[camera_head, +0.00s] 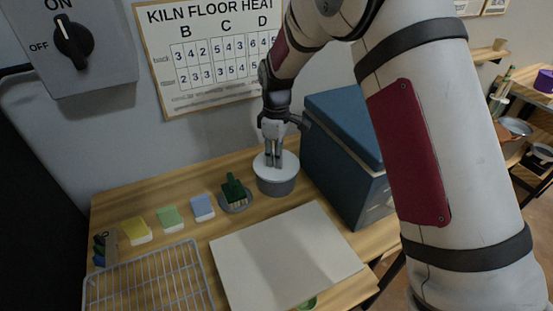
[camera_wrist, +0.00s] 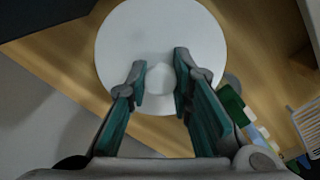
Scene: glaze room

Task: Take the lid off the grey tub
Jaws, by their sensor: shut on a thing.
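The grey tub (camera_head: 277,186) stands on the wooden table, against the left side of the blue box. Its pale round lid (camera_head: 262,163) sits on top; the lid fills the upper middle of the wrist view (camera_wrist: 160,25). A small round white knob (camera_wrist: 160,78) is at the lid's centre. My gripper (camera_head: 274,160) points down over the lid, its fingers (camera_wrist: 160,82) on either side of the knob and shut on it. The lid looks seated on the tub, though the contact at the rim is too small to judge exactly.
A blue box (camera_head: 345,150) stands close on the right. A green brush on a grey dish (camera_head: 236,207) is left of the tub. A pale board (camera_head: 285,255) lies in front, with a wire rack (camera_head: 150,280) to its left.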

